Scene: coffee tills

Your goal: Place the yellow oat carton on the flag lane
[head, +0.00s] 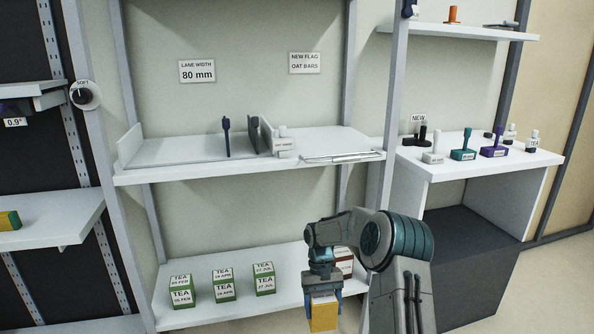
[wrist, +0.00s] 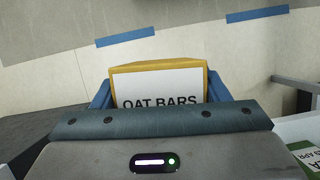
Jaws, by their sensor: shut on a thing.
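The yellow oat carton (head: 324,316) is in my gripper (head: 322,292), in front of the bottom shelf. In the wrist view the carton (wrist: 160,68) shows a yellow edge and a white face reading OAT BARS, with the blue fingers on both sides; its lower part is hidden. The middle shelf (head: 230,172) has a lane between a left side wall (head: 129,147) and a grey divider (head: 265,136), with a dark blue upright piece (head: 226,136) in it. A small white flag (head: 284,145) stands just right of the divider, its print too small to read surely.
Several green TEA boxes (head: 223,284) stand on the bottom shelf, left of my gripper. A brown box (head: 344,262) is partly behind my arm. A flat metal piece (head: 342,156) lies at the middle shelf's right front. Stamp-like items (head: 463,147) stand on the right counter.

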